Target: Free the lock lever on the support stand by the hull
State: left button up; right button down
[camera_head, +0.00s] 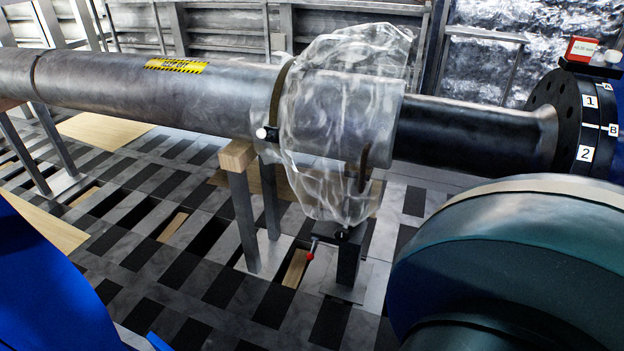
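The support stand (348,262) is a short dark post on a flat base plate, below the wrapped part of the shaft line. A thin lever with a red knob (310,255) sticks out from the left of its head and hangs downward. Clear plastic wrap (345,120) covers the shaft joint and hangs down to the stand's top, partly veiling what is there. I cannot tell from here how the lever is locked. Neither of my grippers shows in the head view.
A large grey pipe (150,85) with a yellow-black label runs across from the left, propped by a wood-topped stand (238,160). A dark flange (565,115) with numbered tags stands at right. A large dark rounded form hides the lower right. The floor is a patchwork of gratings and plates.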

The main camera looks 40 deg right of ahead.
aim_at(310, 256)
jog(key=i+l, duration=0.1)
jog(key=l, duration=0.25)
jog(key=i+l, duration=0.1)
jog(key=l, duration=0.25)
jog(key=i+l, duration=0.15)
jog(key=l, duration=0.2)
jog(key=i+l, duration=0.1)
jog(key=l, duration=0.25)
jog(key=i+l, duration=0.1)
jog(key=l, duration=0.3)
jog(key=u, duration=0.05)
